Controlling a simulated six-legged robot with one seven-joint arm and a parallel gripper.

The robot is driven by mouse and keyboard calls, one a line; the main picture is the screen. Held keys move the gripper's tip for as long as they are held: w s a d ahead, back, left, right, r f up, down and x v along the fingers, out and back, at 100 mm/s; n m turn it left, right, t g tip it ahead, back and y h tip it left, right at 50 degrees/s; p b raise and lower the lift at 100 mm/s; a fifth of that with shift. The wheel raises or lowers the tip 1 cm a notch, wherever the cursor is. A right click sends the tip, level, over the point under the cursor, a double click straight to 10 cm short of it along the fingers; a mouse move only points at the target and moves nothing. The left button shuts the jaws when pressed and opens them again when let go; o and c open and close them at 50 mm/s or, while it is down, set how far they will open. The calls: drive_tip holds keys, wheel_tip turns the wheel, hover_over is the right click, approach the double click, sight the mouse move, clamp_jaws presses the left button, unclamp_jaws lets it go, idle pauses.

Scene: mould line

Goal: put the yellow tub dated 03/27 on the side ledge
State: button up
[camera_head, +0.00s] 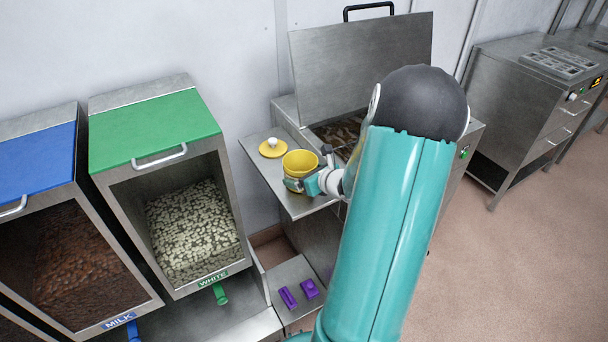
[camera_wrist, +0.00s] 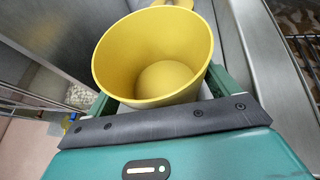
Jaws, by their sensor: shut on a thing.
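The yellow tub (camera_head: 301,161) is open at the top, upright and looks empty inside. It is at the side ledge (camera_head: 302,207), a metal shelf beside the open-lidded machine. My gripper (camera_head: 304,184) is shut on the tub from the front right. In the wrist view the tub (camera_wrist: 155,55) stands between the fingers of my gripper (camera_wrist: 160,100). A yellow lid (camera_head: 272,147) with a white knob lies on the ledge behind the tub. No date can be read on the tub. I cannot tell whether its base touches the ledge.
The machine's raised metal lid (camera_head: 360,62) stands behind, over a dark-filled basin (camera_head: 345,131). A green-topped WHITE bin (camera_head: 155,130) and a blue-topped MILK bin (camera_head: 38,160) stand left. Purple items (camera_head: 309,288) lie on a low step. Floor at right is clear.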

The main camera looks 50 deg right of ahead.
drive_tip(key=shift+f, duration=0.15)
drive_tip(key=o, duration=1.1)
